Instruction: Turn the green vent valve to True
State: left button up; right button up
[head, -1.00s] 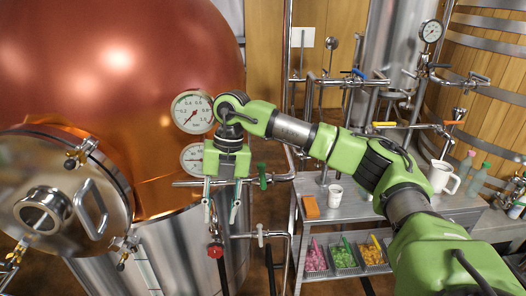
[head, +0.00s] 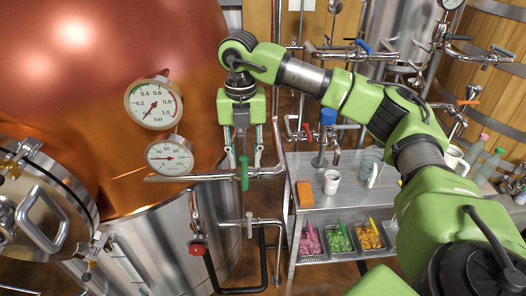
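The green vent valve handle (head: 244,173) hangs upright on the horizontal steel pipe beside the copper vessel. My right gripper (head: 244,156) points down from above, close to the handle. Its two fingers are apart, one to each side of the handle's line in the head view. I cannot tell whether they touch it or how far apart they are in depth. The gripper looks open and holds nothing that I can make out. My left gripper is not in view.
Two gauges (head: 153,103) are on the left by the copper vessel (head: 90,60). A red valve handle (head: 197,249) and a lower pipe (head: 252,222) are below. A steel table (head: 345,208) with a white cup (head: 332,182) and bins stands right.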

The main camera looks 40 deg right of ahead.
aim_at(245, 174)
jog(key=f+b, duration=0.1)
jog(key=f, duration=0.1)
jog(key=a+f+b, duration=0.1)
jog(key=f, duration=0.1)
jog(key=shift+s+b, duration=0.3)
jog(key=shift+s, duration=0.05)
jog(key=shift+w, duration=0.1)
jog(key=shift+w+d+f, duration=0.1)
jog(key=shift+d+f, duration=0.05)
jog(key=shift+d, duration=0.05)
jog(key=shift+d+f, duration=0.1)
jog(key=shift+f, duration=0.35)
jog(key=shift+f+b, duration=0.2)
jog(key=shift+b, duration=0.2)
jog(key=shift+f+b, duration=0.3)
jog(key=shift+f, duration=0.15)
jog(key=shift+w+d+f, duration=0.1)
jog(key=shift+f, duration=0.1)
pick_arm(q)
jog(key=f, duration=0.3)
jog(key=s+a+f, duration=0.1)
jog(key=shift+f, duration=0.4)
